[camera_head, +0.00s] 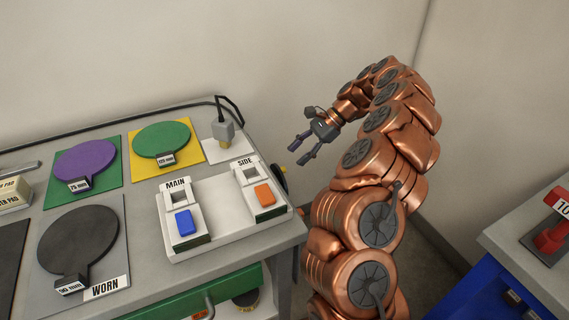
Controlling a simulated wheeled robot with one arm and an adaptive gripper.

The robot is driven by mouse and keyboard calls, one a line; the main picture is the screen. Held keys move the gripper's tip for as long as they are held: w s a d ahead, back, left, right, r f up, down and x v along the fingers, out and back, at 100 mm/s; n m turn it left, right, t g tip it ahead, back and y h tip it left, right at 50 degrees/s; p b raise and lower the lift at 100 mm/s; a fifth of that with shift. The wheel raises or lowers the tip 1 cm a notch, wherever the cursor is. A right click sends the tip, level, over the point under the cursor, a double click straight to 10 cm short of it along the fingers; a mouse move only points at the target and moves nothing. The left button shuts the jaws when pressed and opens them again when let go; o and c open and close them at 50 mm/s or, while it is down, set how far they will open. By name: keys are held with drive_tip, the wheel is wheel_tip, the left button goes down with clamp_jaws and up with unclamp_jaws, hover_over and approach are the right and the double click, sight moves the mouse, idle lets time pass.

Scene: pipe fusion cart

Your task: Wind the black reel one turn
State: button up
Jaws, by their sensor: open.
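A dark round thing (280,184) with a small yellow part at its top sits at the right end of the cart (215,257), mostly hidden behind the white switch box. It may be the black reel, but too little of it shows to be sure. My gripper (297,153) is open and empty, in the air to the right of the cart top. Its two fingers point down and left, and in the picture they are just above and right of the dark round thing. I see no contact.
The white box (212,240) has MAIN and SIDE slots with a blue and an orange block. A black cable (110,121) runs along the back to a grey plug (222,132). Purple, green and black paddles lie left. A blue cabinet (490,296) stands right.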

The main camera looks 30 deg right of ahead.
sight(284, 168)
drive_tip(key=x, duration=0.6)
clamp_jaws()
idle(0.3)
